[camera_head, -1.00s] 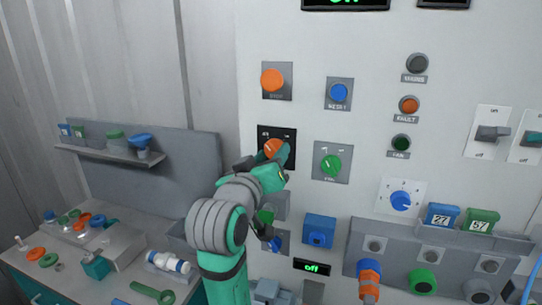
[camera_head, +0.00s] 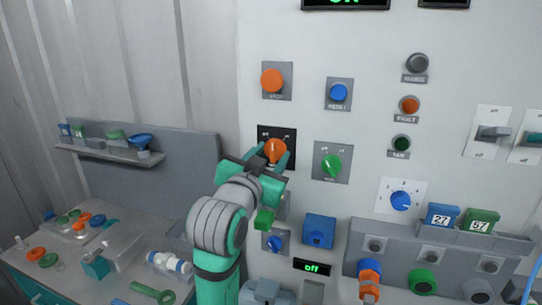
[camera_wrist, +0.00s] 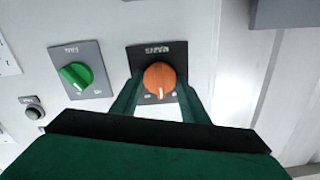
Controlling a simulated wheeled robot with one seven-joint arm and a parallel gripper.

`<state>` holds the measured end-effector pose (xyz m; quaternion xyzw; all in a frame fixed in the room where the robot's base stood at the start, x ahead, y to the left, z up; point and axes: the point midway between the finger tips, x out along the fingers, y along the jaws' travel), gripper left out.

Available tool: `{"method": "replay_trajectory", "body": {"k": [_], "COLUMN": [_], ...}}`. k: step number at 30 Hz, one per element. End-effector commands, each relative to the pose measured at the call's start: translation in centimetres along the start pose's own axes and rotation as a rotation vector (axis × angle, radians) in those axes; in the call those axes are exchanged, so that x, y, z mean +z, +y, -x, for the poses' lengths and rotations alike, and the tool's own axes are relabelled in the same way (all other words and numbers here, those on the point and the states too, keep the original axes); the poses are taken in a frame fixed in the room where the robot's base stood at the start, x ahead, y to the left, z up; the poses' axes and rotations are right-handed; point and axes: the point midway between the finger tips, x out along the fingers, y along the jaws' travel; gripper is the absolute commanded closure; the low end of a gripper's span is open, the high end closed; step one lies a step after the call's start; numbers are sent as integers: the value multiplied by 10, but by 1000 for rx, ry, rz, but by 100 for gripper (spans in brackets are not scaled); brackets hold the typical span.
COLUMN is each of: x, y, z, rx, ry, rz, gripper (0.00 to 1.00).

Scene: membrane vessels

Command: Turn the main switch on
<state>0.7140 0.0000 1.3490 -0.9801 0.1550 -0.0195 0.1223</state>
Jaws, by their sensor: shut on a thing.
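The main switch is an orange rotary knob (camera_head: 275,147) on a black plate (camera_head: 264,133), on the left part of the wall panel. In the wrist view the knob (camera_wrist: 159,76) sits between the two green fingers, its white mark near the bottom. My gripper (camera_head: 273,159) is shut on the knob, one finger on each side; it also shows in the wrist view (camera_wrist: 159,92). In the head view the gripper hides the lower part of the plate. The display (camera_head: 345,3) at the top edge, partly cut off, shows green letters that read ON.
A green knob (camera_head: 332,165) is just right of the switch. An orange stop button (camera_head: 272,80) and a blue reset button (camera_head: 339,93) are above. A lower display (camera_head: 312,268) reads off. A workbench with loose parts stands at the left.

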Motion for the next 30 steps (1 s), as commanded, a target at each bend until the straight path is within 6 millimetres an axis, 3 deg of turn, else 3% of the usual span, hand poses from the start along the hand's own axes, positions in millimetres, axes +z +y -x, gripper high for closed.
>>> {"method": "replay_trajectory", "body": {"k": [18,30], "x": [0,-1], "y": [0,0], "z": [-1,-1], "rx": [1,2], "ry": [-1,1], "rz": [-539,-706], "gripper": [82,82]}}
